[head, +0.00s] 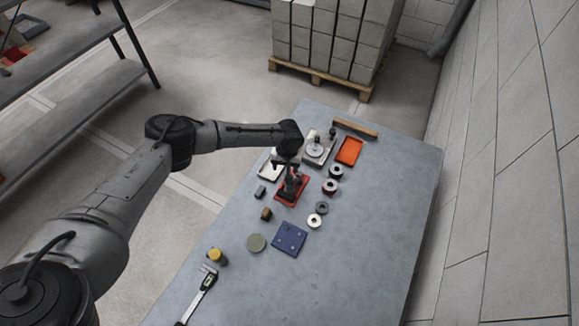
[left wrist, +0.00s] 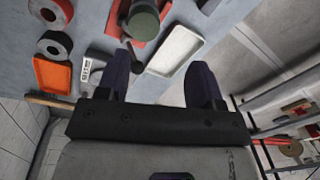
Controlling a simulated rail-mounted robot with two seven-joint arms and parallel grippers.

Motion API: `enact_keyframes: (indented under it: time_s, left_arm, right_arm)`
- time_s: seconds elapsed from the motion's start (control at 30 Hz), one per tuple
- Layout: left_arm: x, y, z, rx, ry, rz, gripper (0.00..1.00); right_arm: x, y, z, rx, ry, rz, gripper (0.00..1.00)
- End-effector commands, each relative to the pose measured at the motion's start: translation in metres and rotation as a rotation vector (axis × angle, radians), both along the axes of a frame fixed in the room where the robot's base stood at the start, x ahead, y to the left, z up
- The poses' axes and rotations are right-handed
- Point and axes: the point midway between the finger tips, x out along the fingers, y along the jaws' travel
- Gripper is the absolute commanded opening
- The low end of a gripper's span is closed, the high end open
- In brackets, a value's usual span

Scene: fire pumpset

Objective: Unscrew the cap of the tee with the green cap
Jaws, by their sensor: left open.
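A tee-like fitting (head: 292,185) stands on a red tray (head: 280,199) near the middle of the bench; its upper part is partly hidden by my left gripper. In the left wrist view a round dark-green cap (left wrist: 144,20) shows at the top edge, over a red tray. My left gripper (head: 287,163) points down just above and behind the fitting. In the left wrist view its two fingers (left wrist: 161,68) are spread with nothing held between them; the green cap lies beyond the tips. My right gripper is out of view.
A white tray (left wrist: 174,50) lies beside the red tray. An orange tray (head: 349,151), dark rings (head: 331,186), a blue plate (head: 289,239), a yellow-topped part (head: 216,255) and a caliper (head: 199,294) lie on the grey bench (head: 380,230). The bench's right side is clear.

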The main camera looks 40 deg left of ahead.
Motion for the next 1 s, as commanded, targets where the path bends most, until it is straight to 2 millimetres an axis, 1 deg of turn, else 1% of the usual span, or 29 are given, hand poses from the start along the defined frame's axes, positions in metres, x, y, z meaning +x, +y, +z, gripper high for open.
enact_keyframes:
  time_s: [0.03,0.1,0.2,0.3,0.43,0.57,1.0]
  left_arm:
    - [0.0,-0.007,-0.001,-0.032,-0.009,0.087,0.61]
    - [0.002,-0.012,-0.001,-0.056,-0.022,0.199,0.61]
    - [0.004,-0.013,-0.001,-0.062,-0.04,0.311,0.61]
    - [0.005,-0.014,-0.001,-0.062,-0.047,0.382,0.61]
    - [0.005,-0.014,-0.004,-0.061,-0.048,0.423,0.61]
    - [0.005,-0.014,-0.011,-0.06,-0.048,0.428,0.61]
    - [0.005,-0.014,-0.046,-0.059,-0.048,0.424,0.61]
  right_arm:
    - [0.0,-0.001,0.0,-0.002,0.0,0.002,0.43]
    - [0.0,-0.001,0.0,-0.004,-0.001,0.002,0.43]
    - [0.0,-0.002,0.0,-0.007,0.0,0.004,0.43]
    - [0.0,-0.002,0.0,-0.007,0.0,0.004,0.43]
    - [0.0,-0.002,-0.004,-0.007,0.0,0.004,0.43]
    - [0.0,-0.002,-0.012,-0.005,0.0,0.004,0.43]
    - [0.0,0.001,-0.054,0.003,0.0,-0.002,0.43]
